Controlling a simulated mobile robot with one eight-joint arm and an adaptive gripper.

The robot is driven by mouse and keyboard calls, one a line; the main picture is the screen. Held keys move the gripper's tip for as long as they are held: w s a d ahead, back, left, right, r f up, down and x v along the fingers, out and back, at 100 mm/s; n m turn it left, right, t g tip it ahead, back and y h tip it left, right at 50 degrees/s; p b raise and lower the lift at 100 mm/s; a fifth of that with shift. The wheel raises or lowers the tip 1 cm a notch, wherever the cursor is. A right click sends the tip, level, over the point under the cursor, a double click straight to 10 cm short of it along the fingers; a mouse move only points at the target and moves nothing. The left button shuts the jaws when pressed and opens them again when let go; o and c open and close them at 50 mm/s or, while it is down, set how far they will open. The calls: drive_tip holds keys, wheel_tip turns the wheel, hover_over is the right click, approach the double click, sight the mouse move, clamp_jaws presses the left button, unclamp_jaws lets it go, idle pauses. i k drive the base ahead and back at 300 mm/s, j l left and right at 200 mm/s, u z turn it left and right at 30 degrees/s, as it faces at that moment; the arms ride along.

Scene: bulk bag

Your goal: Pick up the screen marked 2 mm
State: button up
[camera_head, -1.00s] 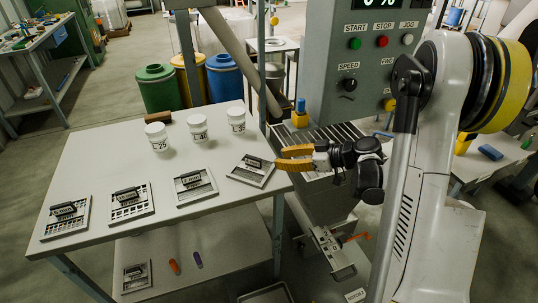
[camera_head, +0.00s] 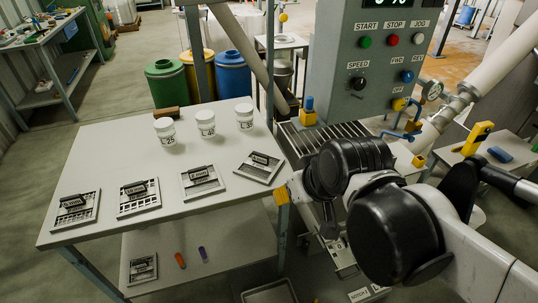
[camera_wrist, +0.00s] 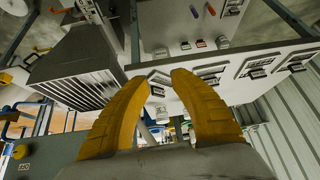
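Four screens with dark labelled handles lie in a row on the table: far left (camera_head: 75,208), second (camera_head: 138,197), third (camera_head: 202,182) and right (camera_head: 259,167). Their labels are too small to read surely, so I cannot tell which is marked 2 mm. A similar screen (camera_head: 142,268) lies on the lower shelf. In the head view, a yellow finger of my gripper (camera_head: 282,194) shows at the table's right edge, near the right screen; my arm hides the rest. In the wrist view, both yellow fingers (camera_wrist: 165,77) stand apart with nothing between them.
Three white jars, left (camera_head: 165,130), middle (camera_head: 205,124) and right (camera_head: 244,116), stand behind the screens beside a brown block (camera_head: 166,112). A grey control panel (camera_head: 375,65) rises right of the table (camera_head: 110,150). The table's front strip is clear.

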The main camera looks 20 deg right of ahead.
sight(200, 175)
drive_tip(key=j+u, duration=0.45)
drive_tip(key=j, duration=1.8)
